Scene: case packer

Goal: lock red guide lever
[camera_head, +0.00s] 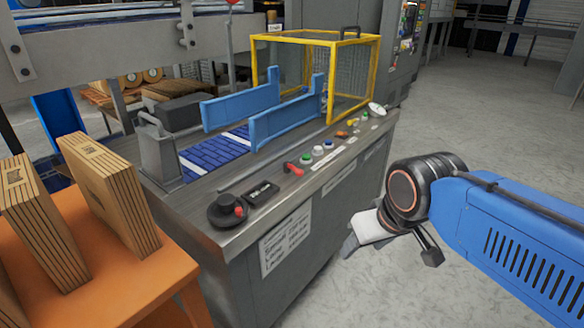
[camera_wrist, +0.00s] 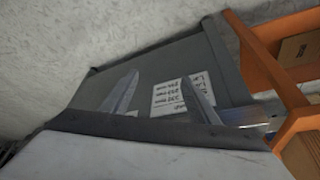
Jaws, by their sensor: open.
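A small red lever (camera_head: 293,168) lies on the grey machine's worktop, at the front edge in front of the blue guide rails (camera_head: 262,112). A black dial with a red knob (camera_head: 238,211) sits nearer, at the worktop's left corner. I cannot tell from its looks alone which red handle is the guide lever. My gripper (camera_head: 385,245) is open and empty, apart from the machine and to the right of its front panel. In the wrist view my gripper's two fingers (camera_wrist: 160,88) stand apart before the grey panel; no red lever shows there.
A yellow-framed guard (camera_head: 340,85) stands at the worktop's back. Several buttons (camera_head: 328,145) line the front edge. An orange table (camera_head: 120,270) with upright cartons (camera_head: 112,195) is at left. A paper label (camera_head: 286,240) is on the panel. Floor at right is clear.

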